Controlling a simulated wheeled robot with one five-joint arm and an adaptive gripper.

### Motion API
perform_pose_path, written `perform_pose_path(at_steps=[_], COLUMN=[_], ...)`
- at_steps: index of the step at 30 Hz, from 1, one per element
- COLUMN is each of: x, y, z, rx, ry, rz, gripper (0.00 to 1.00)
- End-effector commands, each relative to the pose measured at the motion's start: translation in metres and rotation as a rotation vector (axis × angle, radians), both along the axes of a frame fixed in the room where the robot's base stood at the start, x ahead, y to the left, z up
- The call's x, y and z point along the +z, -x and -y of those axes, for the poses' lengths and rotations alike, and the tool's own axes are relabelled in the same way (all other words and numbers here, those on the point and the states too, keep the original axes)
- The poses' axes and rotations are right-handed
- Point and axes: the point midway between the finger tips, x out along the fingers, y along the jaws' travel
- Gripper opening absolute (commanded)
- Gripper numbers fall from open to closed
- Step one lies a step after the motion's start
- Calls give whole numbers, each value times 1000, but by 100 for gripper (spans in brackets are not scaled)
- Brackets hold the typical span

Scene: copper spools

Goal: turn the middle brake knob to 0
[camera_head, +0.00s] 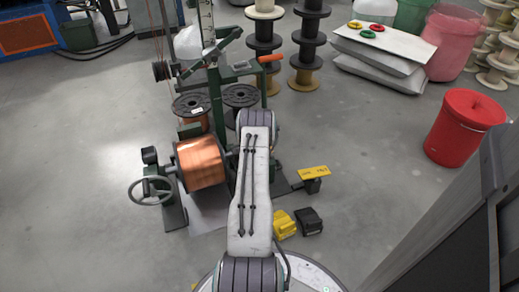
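No knob that I can make out as the middle brake knob shows in this view; the knobs and any number marks are too small or hidden.
A yellow plate (314,172) on a dark block and a yellow pedal (284,224) beside a black one (308,221) are right of my arm. A red bin (464,127) stands at the right. Black spools (307,40) stand behind. Grey floor is free between stand and bin.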

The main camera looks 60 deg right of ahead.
Motion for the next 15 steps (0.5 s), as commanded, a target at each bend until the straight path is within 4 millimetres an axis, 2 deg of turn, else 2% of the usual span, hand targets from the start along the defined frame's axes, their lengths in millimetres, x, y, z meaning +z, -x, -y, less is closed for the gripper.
perform_pose_path(at_steps=[13, 15], x=[-1, -1], y=[-1, -1], z=[2, 2], rx=[0, 0], ry=[0, 0], rz=[0, 0], gripper=[71, 64])
